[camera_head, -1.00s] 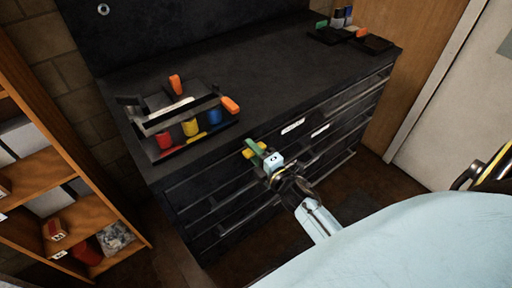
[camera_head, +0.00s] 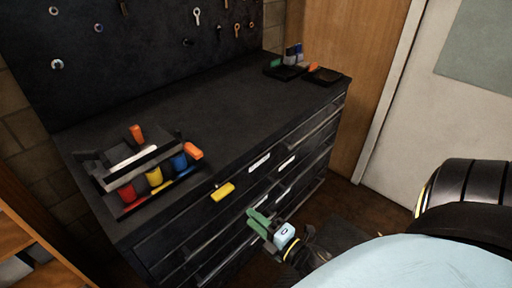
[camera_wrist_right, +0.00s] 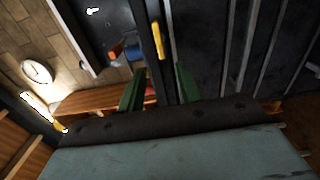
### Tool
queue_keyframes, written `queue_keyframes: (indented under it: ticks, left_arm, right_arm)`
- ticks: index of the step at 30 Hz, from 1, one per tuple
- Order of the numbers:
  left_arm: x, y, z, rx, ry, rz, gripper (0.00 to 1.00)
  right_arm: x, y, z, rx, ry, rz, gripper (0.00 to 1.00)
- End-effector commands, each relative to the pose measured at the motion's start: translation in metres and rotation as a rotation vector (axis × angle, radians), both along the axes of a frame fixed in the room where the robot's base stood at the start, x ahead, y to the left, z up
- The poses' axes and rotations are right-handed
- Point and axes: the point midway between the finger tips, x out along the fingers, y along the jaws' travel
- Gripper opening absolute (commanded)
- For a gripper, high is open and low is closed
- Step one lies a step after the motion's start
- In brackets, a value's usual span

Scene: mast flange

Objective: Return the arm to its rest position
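My right gripper (camera_head: 254,219) has green fingers and hangs in front of the drawer fronts of the black cabinet (camera_head: 215,128). In the right wrist view its two fingers stand apart with nothing held between them (camera_wrist_right: 160,72). A yellow piece (camera_head: 222,192) sits at the cabinet's upper front edge, up and left of the gripper and apart from it. The yellow piece also shows ahead of the fingers in the right wrist view (camera_wrist_right: 157,40). My left gripper is not in view.
A black caddy (camera_head: 113,186) with red, yellow and blue containers stands on the cabinet's left end. Small dark trays (camera_head: 323,76) sit at the far right end. The worktop between is clear. A wooden shelf (camera_head: 30,238) stands at lower left, a pale door (camera_head: 405,125) at right.

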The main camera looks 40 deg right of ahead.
Motion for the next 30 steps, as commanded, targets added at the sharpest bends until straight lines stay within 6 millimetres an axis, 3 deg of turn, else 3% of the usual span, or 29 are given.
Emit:
queue_keyframes:
  ticks: [14,17,20,23,26,30]
  left_arm:
    - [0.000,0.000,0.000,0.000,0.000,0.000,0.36]
    - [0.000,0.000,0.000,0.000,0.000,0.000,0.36]
    - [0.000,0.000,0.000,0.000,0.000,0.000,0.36]
    - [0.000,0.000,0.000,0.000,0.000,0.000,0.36]
    - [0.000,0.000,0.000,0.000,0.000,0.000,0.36]
    - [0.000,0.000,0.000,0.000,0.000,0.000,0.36]
  right_arm:
    - [0.000,0.000,-0.001,0.002,0.002,0.000,0.35]
    - [0.000,0.002,-0.015,0.045,0.038,-0.010,0.35]
    - [-0.005,0.006,-0.057,0.176,0.143,-0.043,0.35]
    - [-0.020,0.015,-0.122,0.373,0.316,-0.109,0.35]
    - [-0.049,0.027,-0.192,0.577,0.516,-0.211,0.35]
    - [-0.111,0.044,-0.278,0.807,0.791,-0.404,0.35]
